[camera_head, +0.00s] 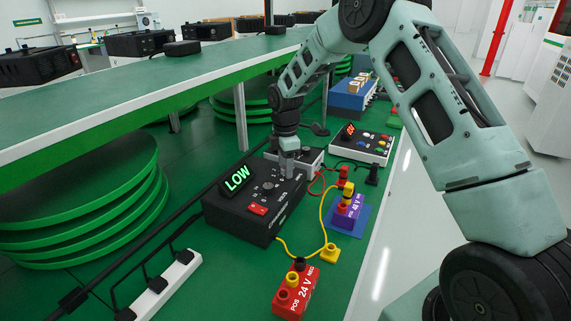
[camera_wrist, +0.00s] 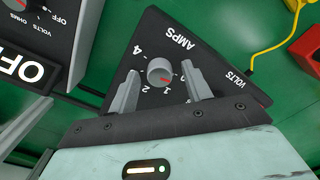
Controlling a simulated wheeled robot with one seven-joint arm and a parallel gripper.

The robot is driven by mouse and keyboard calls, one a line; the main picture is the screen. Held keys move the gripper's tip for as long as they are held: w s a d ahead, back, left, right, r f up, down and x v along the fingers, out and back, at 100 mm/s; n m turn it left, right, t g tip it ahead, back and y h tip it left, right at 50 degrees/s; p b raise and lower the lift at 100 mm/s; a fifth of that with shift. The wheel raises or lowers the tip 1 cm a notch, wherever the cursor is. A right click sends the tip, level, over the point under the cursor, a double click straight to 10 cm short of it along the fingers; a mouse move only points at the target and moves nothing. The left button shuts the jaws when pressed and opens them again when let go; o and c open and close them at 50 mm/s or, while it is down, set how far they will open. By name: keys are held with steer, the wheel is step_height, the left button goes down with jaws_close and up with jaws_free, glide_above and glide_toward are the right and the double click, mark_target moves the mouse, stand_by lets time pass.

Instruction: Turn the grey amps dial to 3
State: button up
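The grey amps dial (camera_wrist: 160,71) sits on the sloping black panel beside the word AMPS in the wrist view. Its red mark points toward the 1. The 4 and 2 are legible; the 3 is not, near the left finger. My gripper (camera_wrist: 160,68) is open, with one finger on each side of the dial and a gap on both sides. My gripper hides the dial there.
A red 24 V block (camera_head: 296,293) and a purple 48 V block (camera_head: 347,208) stand right of the box, with yellow and red leads. A white-sided meter showing OFF (camera_wrist: 20,75) is close left in the wrist view. A green shelf (camera_head: 150,90) overhangs at left.

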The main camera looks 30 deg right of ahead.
steer(key=c, duration=0.8)
steer(key=shift+c, duration=0.2)
